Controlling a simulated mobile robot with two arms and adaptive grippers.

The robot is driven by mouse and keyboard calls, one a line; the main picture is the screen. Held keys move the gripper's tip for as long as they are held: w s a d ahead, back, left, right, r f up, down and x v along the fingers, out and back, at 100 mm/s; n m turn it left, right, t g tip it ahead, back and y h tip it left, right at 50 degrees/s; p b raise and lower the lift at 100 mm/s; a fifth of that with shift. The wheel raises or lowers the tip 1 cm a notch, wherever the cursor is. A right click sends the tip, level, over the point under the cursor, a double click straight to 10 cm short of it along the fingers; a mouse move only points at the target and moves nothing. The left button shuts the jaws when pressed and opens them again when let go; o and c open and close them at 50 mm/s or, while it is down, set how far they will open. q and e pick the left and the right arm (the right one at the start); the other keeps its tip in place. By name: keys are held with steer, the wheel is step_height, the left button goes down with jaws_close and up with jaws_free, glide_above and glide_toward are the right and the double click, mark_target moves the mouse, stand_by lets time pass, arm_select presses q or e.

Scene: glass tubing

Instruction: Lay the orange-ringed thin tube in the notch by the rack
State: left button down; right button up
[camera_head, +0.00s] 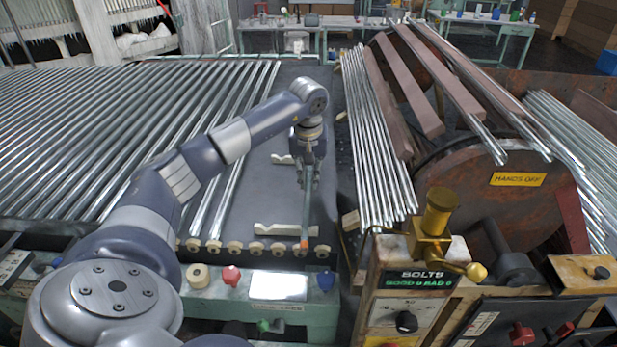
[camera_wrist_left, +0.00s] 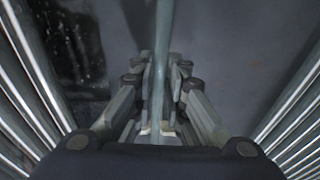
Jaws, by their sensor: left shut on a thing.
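My left gripper (camera_head: 309,162) points down over the dark strip of table right of the long tubes. It is shut on the thin tube (camera_head: 306,208), which also shows between its fingers in the left wrist view (camera_wrist_left: 164,45). The tube runs lengthwise toward the front, and its orange ring (camera_head: 304,244) is at the near end. Two pale notched supports lie beneath this area, a near one (camera_head: 275,230) and a far one (camera_head: 281,159). The tube crosses the near support's right part in the picture; whether it touches is unclear. My right gripper is not visible.
Long glass tubes (camera_head: 110,120) lie in the rack on the left, with round wooden stops (camera_head: 256,247) along the front. More tubes (camera_head: 375,140) and a rusty drum (camera_head: 520,200) stand on the right. A brass fitting (camera_head: 436,215) rises at the front right.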

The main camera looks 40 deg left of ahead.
arm_select(q)
steer(key=shift+f, duration=0.55)
steer(key=shift+f, duration=0.1)
steer(key=shift+f, duration=0.25)
steer(key=c, duration=1.6)
jaws_free()
